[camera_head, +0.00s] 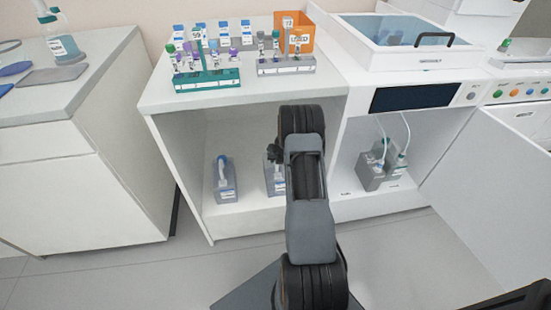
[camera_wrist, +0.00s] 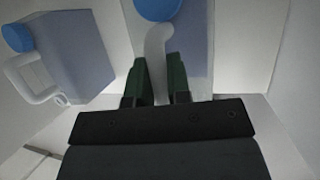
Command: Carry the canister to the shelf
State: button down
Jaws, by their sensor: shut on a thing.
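My gripper (camera_wrist: 156,85) is shut on the pale handle of a canister (camera_wrist: 197,45) with a blue cap, at the top of the wrist view. In the head view this canister (camera_head: 275,182) shows inside the open cabinet, partly hidden by my arm. I cannot tell whether it touches the cabinet floor. A second canister (camera_head: 226,182), translucent with a blue cap, stands left of it in the same cabinet. It also shows at the left of the wrist view (camera_wrist: 78,55), apart from my gripper. My fingers are hidden in the head view.
The cabinet's top (camera_head: 160,92) bears a teal tube rack (camera_head: 208,84), a grey rack (camera_head: 287,67) and an orange bin (camera_head: 306,36). To the right, an open compartment holds grey bottles (camera_head: 383,178), with an open door (camera_head: 480,175) beside it. A counter (camera_head: 95,85) stands left.

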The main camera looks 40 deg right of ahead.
jog(key=shift+f, duration=0.15)
jog(key=c, duration=1)
grip_release()
jog(key=p+v, duration=0.4)
jog(key=v, duration=0.8)
